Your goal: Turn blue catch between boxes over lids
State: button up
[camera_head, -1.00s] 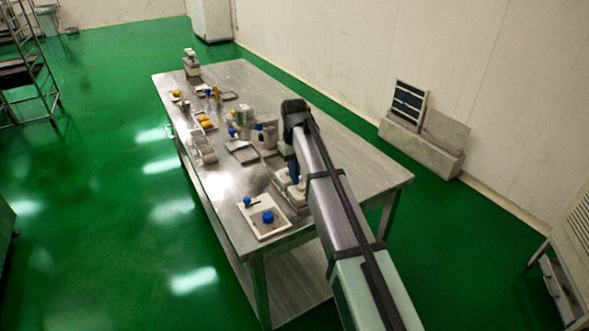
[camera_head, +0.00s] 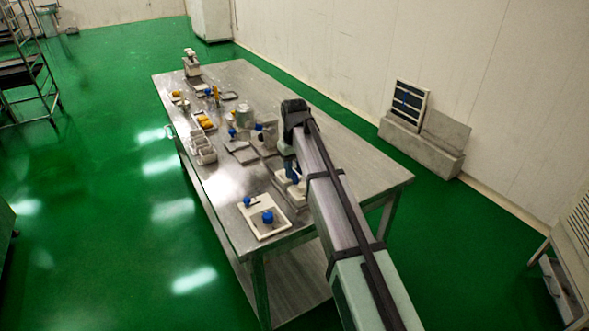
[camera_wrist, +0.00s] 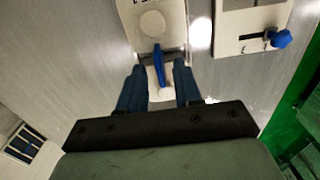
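The blue catch (camera_wrist: 159,68) is a narrow blue bar in the wrist view. It lies lengthwise between two pale boxes with round lids, one above (camera_wrist: 153,24) and one below (camera_wrist: 161,94), and reaches towards both. My gripper (camera_wrist: 160,75) is open, with one dark blue finger on each side of the catch. Gaps show between the fingers and the catch; whether the tips are level with it I cannot tell. In the head view the blue catch (camera_head: 294,175) shows beside my arm, which hides part of the boxes.
A pale plate (camera_head: 263,230) with blue knobs lies at the table's near left corner; it also shows in the wrist view (camera_wrist: 251,22). Small trays, containers and yellow items (camera_head: 204,122) stand along the table's left side. The metal table (camera_head: 355,165) is clear to the right.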

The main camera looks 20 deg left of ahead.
aim_at(294, 172)
notch_tip(294, 172, up, 14)
dwell(0.6)
jog(key=shift+d+f, duration=0.1)
jog(key=shift+f, duration=0.05)
